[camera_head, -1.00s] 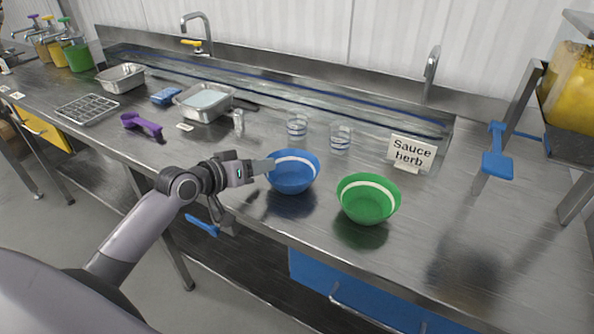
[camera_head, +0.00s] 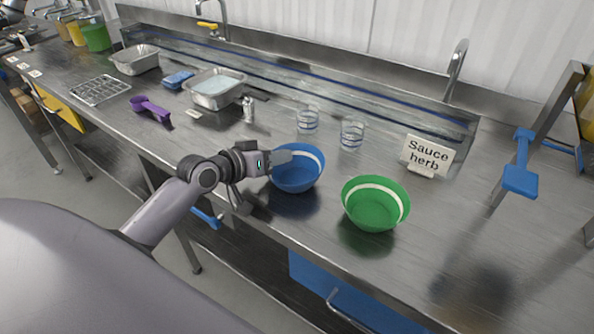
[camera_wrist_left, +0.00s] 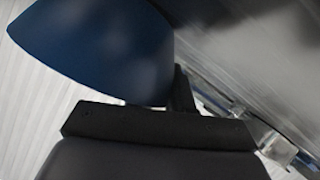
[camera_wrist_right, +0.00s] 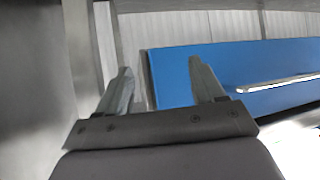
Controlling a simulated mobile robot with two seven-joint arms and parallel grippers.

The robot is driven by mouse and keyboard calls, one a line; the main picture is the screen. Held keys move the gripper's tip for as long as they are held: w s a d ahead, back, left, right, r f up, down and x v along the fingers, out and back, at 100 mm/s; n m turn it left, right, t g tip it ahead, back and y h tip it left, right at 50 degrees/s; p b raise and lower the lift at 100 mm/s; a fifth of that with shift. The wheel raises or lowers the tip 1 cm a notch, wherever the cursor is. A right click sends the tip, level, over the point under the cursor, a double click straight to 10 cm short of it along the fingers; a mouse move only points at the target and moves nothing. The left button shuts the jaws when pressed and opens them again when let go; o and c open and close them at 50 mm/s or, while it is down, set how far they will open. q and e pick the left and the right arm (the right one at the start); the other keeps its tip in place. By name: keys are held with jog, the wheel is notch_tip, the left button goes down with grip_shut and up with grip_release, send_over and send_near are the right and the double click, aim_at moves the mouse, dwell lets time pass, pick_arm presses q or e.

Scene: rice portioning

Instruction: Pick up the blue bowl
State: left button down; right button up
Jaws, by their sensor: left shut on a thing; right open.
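The blue bowl (camera_head: 296,172) has a white band and is at the middle of the steel counter, beside the green bowl (camera_head: 375,204). My left gripper (camera_head: 287,156) is shut on the bowl's left rim. In the left wrist view the blue bowl (camera_wrist_left: 95,45) fills the upper left, close to the gripper. The bowl looks close to upright; I cannot tell whether its base touches the counter. My right gripper (camera_wrist_right: 160,88) shows only in its own wrist view, open and empty, with a blue panel beyond it.
Two clear cups (camera_head: 307,120) stand behind the bowls. A "Sauce herb" sign (camera_head: 428,155) is to the right. A purple scoop (camera_head: 150,108), a blue sponge (camera_head: 178,79) and metal trays (camera_head: 216,101) lie farther left. The counter's front right is clear.

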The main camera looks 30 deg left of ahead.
dwell(0.3)
pick_arm(q)
notch_tip(320, 180, up, 20)
dwell(0.5)
